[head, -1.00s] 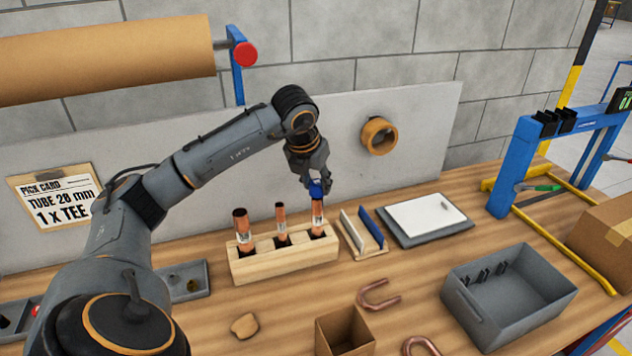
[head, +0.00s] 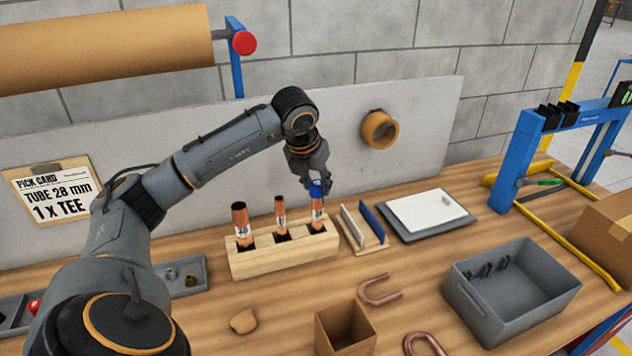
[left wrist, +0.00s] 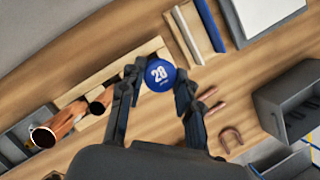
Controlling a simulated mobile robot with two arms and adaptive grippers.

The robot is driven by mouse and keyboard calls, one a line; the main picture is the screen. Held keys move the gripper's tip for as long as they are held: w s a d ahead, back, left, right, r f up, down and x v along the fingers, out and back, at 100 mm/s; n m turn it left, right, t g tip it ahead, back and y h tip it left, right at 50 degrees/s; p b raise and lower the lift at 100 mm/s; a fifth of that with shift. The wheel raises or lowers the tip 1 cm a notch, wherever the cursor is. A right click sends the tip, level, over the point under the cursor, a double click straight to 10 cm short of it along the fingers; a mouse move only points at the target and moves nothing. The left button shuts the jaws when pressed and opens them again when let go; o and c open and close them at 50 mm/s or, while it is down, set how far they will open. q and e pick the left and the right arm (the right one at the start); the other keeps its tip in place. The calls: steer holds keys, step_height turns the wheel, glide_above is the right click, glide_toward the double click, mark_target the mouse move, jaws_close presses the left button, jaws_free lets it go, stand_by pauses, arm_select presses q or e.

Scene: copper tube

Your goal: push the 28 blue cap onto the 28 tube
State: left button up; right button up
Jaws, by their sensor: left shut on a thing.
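The blue cap (head: 316,188), marked 28 in the left wrist view (left wrist: 160,74), is between the fingers of my left gripper (head: 316,182). The gripper is shut on it and points down over the right-hand copper tube (head: 318,211) in the wooden block (head: 284,256). The cap is at the top of that tube. How far it sits over the tube end is hidden by the fingers and the small size. In the left wrist view the cap hides the tube below it. My right gripper is not in view.
Two other open copper tubes (head: 242,222) (head: 281,216) stand in the block. A wooden rack with a blue strip (head: 371,226), a clipboard (head: 425,213), a grey bin (head: 512,290), a cardboard box (head: 345,330) and copper bends (head: 378,291) lie around. Bare wood shows in front of the block.

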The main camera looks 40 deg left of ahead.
arm_select(q)
steer(key=shift+f+b, duration=0.65)
steer(key=shift+f, duration=0.15)
steer(key=o, duration=0.8)
steer(key=v, duration=1.2)
